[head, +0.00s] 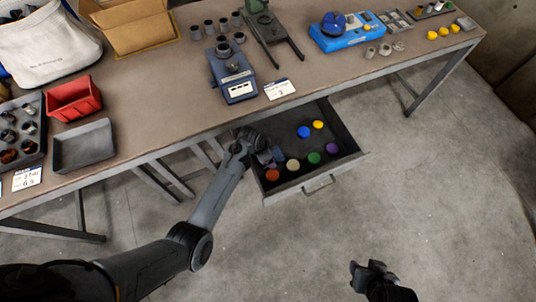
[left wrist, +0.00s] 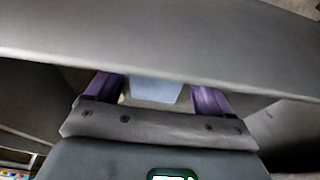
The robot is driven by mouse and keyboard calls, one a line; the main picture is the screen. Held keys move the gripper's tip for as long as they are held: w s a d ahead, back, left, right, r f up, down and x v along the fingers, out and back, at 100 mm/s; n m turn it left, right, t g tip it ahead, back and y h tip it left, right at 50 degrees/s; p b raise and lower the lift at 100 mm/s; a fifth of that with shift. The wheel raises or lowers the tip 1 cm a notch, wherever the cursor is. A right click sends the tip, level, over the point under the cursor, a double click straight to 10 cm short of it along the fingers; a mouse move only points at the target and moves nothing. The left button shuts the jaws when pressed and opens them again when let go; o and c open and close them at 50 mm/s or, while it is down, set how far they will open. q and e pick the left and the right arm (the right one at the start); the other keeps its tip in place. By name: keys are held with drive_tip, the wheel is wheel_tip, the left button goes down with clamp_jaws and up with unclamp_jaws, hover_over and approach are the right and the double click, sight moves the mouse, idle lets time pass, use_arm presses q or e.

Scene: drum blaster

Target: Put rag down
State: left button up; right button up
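My left gripper (head: 272,160) reaches into the left part of the open drawer (head: 345,140) under the workbench. In the left wrist view its two purple fingers (left wrist: 155,92) stand wide apart. A pale blue piece (left wrist: 155,90), perhaps the rag, shows between them with small gaps on both sides. Its upper part is hidden behind a grey bar across the view. In the head view a small blue-grey patch shows at the fingers, too small to identify. My right gripper (head: 362,272) is low on the right over the floor, away from the bench; its fingers are unclear.
Several coloured caps, including an orange one (head: 272,175) and a blue one (head: 304,132), lie in the drawer around my left gripper. A red bin (head: 74,98), a grey tray (head: 84,147) and devices crowd the bench (head: 150,110). The floor at right is clear.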

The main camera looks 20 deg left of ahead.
use_arm(q)
drive_tip(key=shift+r, duration=0.15)
drive_tip(key=shift+r, duration=0.3)
drive_tip(key=p+v, duration=0.4)
drive_tip(key=v, duration=0.6)
drive_tip(key=s+a+r+n+y, duration=0.25)
drive_tip(key=s+a+n, duration=0.2)
drive_tip(key=s, duration=0.75)
drive_tip(key=s+d+r+n, duration=0.1)
drive_tip(key=s+r, duration=0.3)
drive_tip(key=s, duration=0.3)
drive_tip(key=s+r+n+t, duration=0.1)
drive_tip(key=s+r, duration=0.4)
drive_tip(key=s, duration=0.1)
drive_tip(key=shift+s+d+r+p, duration=0.15)
drive_tip(key=shift+s+d+p, duration=0.2)
drive_tip(key=shift+d, duration=0.05)
drive_tip(key=shift+r, duration=0.15)
